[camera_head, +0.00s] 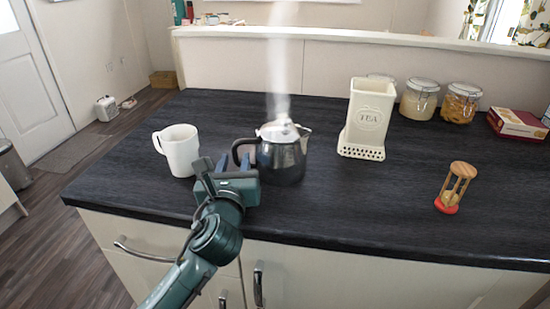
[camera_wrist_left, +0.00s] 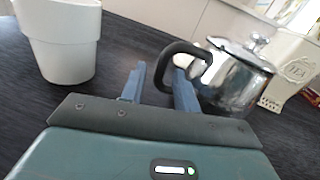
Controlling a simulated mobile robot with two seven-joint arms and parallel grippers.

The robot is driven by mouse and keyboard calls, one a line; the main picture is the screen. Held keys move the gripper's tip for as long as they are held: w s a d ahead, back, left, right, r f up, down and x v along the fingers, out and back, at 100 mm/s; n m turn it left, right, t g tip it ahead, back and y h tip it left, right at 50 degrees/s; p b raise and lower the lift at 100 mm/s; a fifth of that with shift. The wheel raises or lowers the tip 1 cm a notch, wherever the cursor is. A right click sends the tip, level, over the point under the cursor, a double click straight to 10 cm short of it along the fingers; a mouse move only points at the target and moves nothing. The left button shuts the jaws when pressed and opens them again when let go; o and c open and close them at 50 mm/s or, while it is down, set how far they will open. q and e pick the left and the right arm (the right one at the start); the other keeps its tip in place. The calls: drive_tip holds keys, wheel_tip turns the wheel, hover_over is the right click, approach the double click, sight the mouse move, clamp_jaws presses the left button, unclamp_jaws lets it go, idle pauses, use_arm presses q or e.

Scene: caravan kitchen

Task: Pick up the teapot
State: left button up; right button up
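The teapot (camera_head: 283,155) is shiny metal with a black handle and stands upright on the dark counter, with steam rising above it. In the left wrist view the teapot (camera_wrist_left: 235,80) is at the upper right, its black handle pointing left. My left gripper (camera_head: 234,163) is at the handle side of the teapot. In the left wrist view my left gripper (camera_wrist_left: 158,82) has its two blue fingers apart. The right finger overlaps the handle in the picture; I cannot tell whether they touch. Nothing is held between the fingers. My right gripper is not in view.
A white mug (camera_head: 182,152) stands left of the gripper, close to it. A cream TEA caddy (camera_head: 367,118) stands right of the teapot. Glass jars (camera_head: 419,100), a red box (camera_head: 516,125) and an hourglass (camera_head: 455,188) are farther right. The counter's front middle is clear.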

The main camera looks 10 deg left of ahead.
use_arm(q)
drive_tip(key=shift+w+a, duration=0.1)
drive_tip(key=shift+w, duration=0.95)
clamp_jaws()
idle(0.5)
drive_tip(key=shift+r, duration=0.1)
